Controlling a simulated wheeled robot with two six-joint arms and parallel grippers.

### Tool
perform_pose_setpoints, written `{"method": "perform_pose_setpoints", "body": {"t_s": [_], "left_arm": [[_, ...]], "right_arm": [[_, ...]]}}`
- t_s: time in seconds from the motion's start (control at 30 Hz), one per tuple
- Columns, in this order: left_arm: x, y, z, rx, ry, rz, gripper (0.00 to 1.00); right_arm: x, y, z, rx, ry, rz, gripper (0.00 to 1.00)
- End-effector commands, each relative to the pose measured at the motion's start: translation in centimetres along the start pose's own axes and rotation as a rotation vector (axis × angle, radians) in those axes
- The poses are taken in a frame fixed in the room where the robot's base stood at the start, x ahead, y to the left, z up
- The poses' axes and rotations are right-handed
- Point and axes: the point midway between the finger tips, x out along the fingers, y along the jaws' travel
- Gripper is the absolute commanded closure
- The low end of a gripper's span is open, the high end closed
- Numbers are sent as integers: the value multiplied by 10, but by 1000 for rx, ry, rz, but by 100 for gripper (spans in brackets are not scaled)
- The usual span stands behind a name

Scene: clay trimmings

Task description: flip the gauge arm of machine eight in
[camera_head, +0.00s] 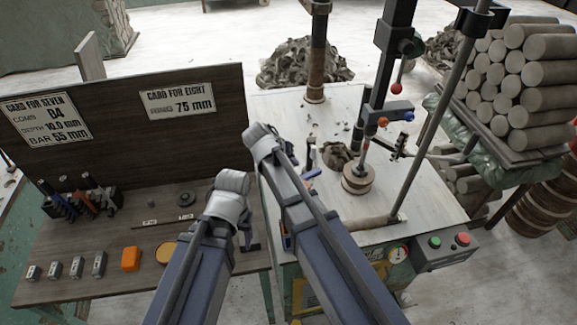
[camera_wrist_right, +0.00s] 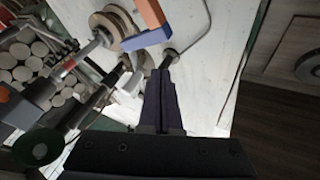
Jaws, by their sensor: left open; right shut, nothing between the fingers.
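The machine's white table (camera_head: 420,195) stands right of the bench and bears a wooden disc (camera_head: 357,183) under a vertical rod. In the right wrist view, a blue block (camera_wrist_right: 146,38) and an orange bar (camera_wrist_right: 152,12) lie close beside the disc (camera_wrist_right: 112,28). I cannot tell which part is the gauge arm. My right gripper (camera_head: 310,163) is over the left part of the table. It is shut and empty, its dark fingers (camera_wrist_right: 168,75) pointing towards a thin bent rod (camera_wrist_right: 207,30). My left gripper (camera_head: 248,234) is open over the bench's right edge, partly hidden by its wrist.
A column with a crossbar (camera_head: 388,110) and a slanted rod (camera_head: 430,130) rise from the table. The bench (camera_head: 120,240) holds tools and small blocks. Cards for seven (camera_head: 47,118) and eight (camera_head: 178,101) hang behind it. Clay logs (camera_head: 535,75) are stacked right.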

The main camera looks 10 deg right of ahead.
Motion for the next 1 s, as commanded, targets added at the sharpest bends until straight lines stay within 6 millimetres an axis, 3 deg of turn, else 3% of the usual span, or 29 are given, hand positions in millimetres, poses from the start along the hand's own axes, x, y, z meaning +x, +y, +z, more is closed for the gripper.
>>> {"method": "perform_pose_setpoints", "body": {"t_s": [0.03, 0.2, 0.5, 1.0], "left_arm": [[15, 1, -1, 0, 0, 0, 33], [36, 3, -2, -1, 0, 0, 33], [34, 3, -2, -1, 0, 0, 33], [34, 3, -2, -1, 0, 0, 33]], "right_arm": [[16, -3, 2, 2, -1, 1, 100], [42, -2, 2, 1, -1, 1, 100], [54, 30, 2, 0, -1, 0, 100], [57, 34, 2, -1, 0, -1, 100]]}}
